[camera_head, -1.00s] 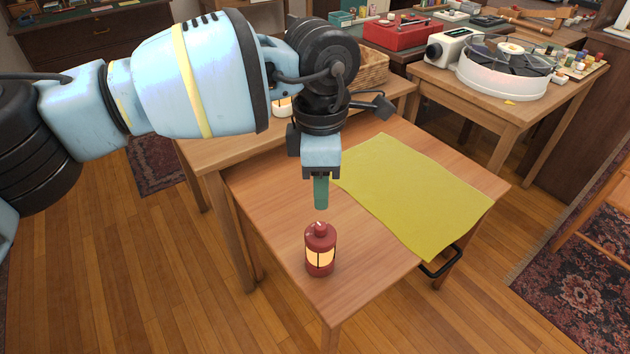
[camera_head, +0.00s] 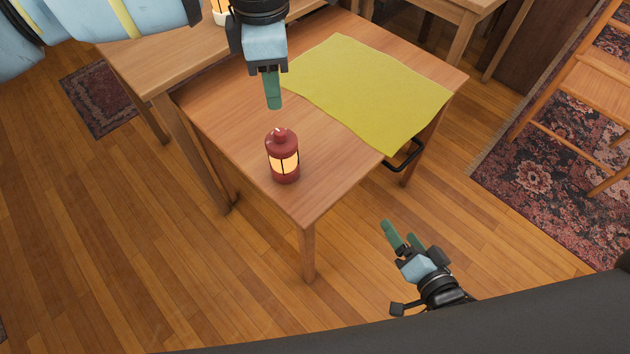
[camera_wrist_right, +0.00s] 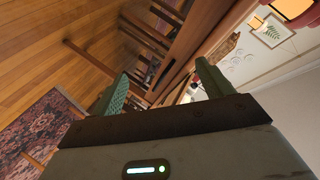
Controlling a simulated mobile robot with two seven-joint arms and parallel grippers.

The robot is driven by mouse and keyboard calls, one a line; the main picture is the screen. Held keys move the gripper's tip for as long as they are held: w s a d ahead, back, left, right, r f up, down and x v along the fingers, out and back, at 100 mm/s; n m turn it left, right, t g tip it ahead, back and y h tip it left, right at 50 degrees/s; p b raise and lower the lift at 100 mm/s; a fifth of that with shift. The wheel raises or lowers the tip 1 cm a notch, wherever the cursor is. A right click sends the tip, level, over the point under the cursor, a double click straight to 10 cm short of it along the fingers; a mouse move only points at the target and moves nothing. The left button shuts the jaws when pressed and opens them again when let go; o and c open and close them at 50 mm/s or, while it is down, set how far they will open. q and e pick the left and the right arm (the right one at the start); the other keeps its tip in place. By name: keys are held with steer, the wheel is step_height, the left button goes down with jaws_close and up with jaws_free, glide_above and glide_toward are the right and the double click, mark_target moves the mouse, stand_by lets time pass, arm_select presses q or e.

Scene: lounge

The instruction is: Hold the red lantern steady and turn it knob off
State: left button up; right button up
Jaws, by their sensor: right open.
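The red lantern (camera_head: 283,157) stands upright on the wooden table (camera_head: 313,192) near its front corner, its window glowing orange. A glowing yellow patch with red edges at the top right of the right wrist view looks like part of the lantern (camera_wrist_right: 292,8). I cannot make out its knob. My left gripper (camera_head: 272,104) points down over the table, behind and above the lantern, apart from it. Its fingers overlap, so its opening is hidden. My right gripper (camera_head: 402,238) is open and empty, low in front of the table and to the right of the lantern.
A yellow cloth (camera_head: 370,92) covers the table's right part. A black handle (camera_head: 405,157) sticks out below the table's right front edge. Another wooden table (camera_head: 165,65) adjoins at the back left. A wooden chair (camera_head: 590,80) stands on a patterned rug at right.

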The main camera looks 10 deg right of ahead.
steer(key=w+r+m+t, duration=0.4)
steer(key=w+r+m, duration=0.1)
steer(key=w+r, duration=0.5)
steer(key=m+g+y, duration=0.2)
steer(key=m+y, duration=0.5)
steer(key=m, duration=1.1)
glide_toward(293, 169)
steer(key=x, duration=0.5)
steer(key=shift+w+a, duration=0.1)
steer(key=shift+n, duration=0.3)
steer(key=shift+x, duration=3.9)
